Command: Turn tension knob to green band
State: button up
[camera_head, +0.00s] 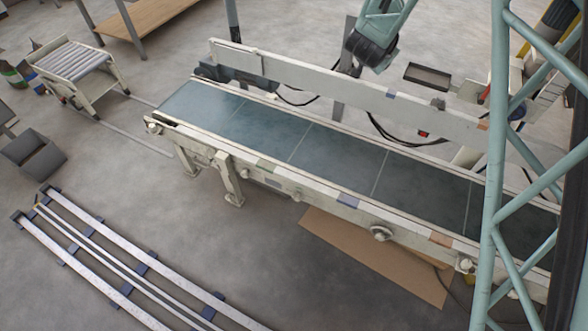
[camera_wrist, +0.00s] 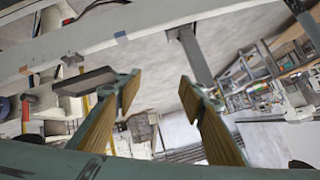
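A round knob (camera_head: 381,233) sits on the near side rail of the conveyor (camera_head: 320,186). I cannot tell whether it is the tension knob, and its pointer is too small to read. A greenish patch (camera_head: 265,165) shows on the same rail, left of a blue patch (camera_head: 347,200) and an orange patch (camera_head: 441,239). My gripper (camera_wrist: 160,80) is open and empty in the wrist view, with a wide gap between its yellow-brown pads. It is apart from the knob. The wrist view shows no knob that I can make out between the fingers.
A pale guard rail (camera_head: 330,82) runs along the conveyor's far side, with a dark tray (camera_head: 428,75) beyond it. A teal lattice frame (camera_head: 492,180) stands at the right. Metal rails (camera_head: 110,265) lie on the floor at lower left. Floor before the conveyor's left part is clear.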

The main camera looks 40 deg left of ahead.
jog(key=s+a+f+t, duration=0.1)
jog(key=s+a+f, duration=0.2)
jog(key=a+f, duration=0.45)
jog(key=s+a+f, duration=0.4)
jog(key=f, duration=0.6)
jog(key=s+a+f, duration=0.1)
jog(key=s+f, duration=0.5)
jog(key=f, duration=0.2)
jog(key=s+a+f+t, duration=0.1)
jog(key=s+a+f, duration=0.1)
jog(key=s+f, duration=0.4)
jog(key=s+a+f+n+t+h, duration=0.1)
jog(key=s+f, duration=0.5)
jog(key=f, duration=0.5)
jog(key=shift+s+a+f+b, duration=0.15)
jog(key=shift+s+f+b, duration=0.05)
jog(key=shift+f+b, duration=0.2)
jog(key=s+d+f+t, duration=0.2)
jog(key=s+f, duration=0.5)
jog(key=n+t+y, duration=0.1)
jog(key=n+t, duration=0.1)
jog(key=n, duration=0.1)
send_near(295, 199)
jog(key=s+d, duration=0.1)
jog(key=s, duration=0.4)
jog(key=shift+w+d+r, duration=0.1)
jog(key=shift+w+d, duration=0.1)
